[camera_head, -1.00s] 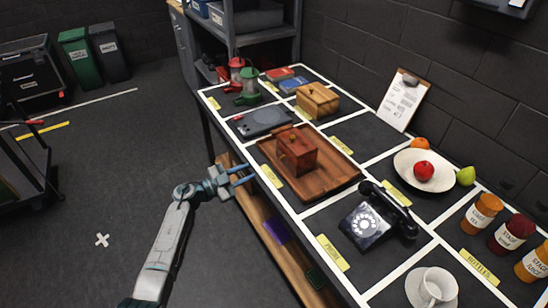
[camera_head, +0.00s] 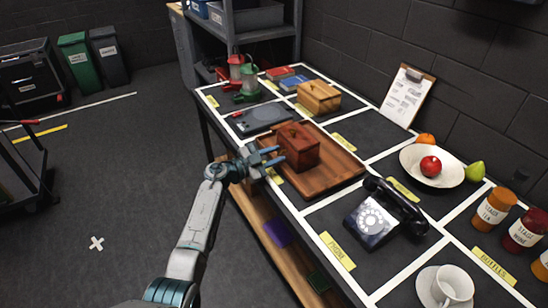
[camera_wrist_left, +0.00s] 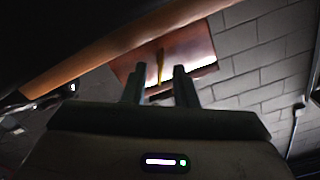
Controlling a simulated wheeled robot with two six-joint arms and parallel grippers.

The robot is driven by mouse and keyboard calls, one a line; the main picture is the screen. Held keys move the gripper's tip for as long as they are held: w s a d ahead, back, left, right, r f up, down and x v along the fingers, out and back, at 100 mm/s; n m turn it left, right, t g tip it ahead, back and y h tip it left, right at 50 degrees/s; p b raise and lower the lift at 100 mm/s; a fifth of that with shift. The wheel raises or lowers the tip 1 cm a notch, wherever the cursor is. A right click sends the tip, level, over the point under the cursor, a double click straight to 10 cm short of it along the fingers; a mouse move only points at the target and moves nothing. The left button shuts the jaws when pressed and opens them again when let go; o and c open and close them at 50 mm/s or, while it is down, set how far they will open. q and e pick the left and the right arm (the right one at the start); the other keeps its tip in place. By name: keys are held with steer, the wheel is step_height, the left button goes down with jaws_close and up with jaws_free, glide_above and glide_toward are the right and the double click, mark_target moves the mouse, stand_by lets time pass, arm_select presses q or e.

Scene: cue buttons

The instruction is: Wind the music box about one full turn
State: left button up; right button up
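The dark red-brown wooden music box (camera_head: 301,150) sits on a wooden tray (camera_head: 325,182) on the table. In the left wrist view, the box's reddish face (camera_wrist_left: 200,50) is ahead of the fingers. A thin yellowish key (camera_wrist_left: 160,66) stands out from that face and lines up with the gap between the fingers. My left gripper (camera_head: 277,155) is open at the box's left side. In the wrist view, its two dark fingers (camera_wrist_left: 160,78) are apart, with the key between or just beyond their tips; contact cannot be told. My right gripper is not in view.
A black telephone (camera_head: 382,216) stands nearer on the table. A lighter wooden box (camera_head: 318,96), a dark flat device (camera_head: 261,118) and lanterns (camera_head: 249,78) are farther back. A fruit bowl (camera_head: 411,166) is to the right.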

arm_select(q)
jaws_close()
steer(key=shift+m, duration=2.9)
jaws_free()
steer(key=v, duration=1)
steer(key=shift+s+a+b, duration=0.25)
steer(key=shift+a+b, duration=0.05)
steer(key=shift+b, duration=0.15)
steer(key=shift+o, duration=0.4)
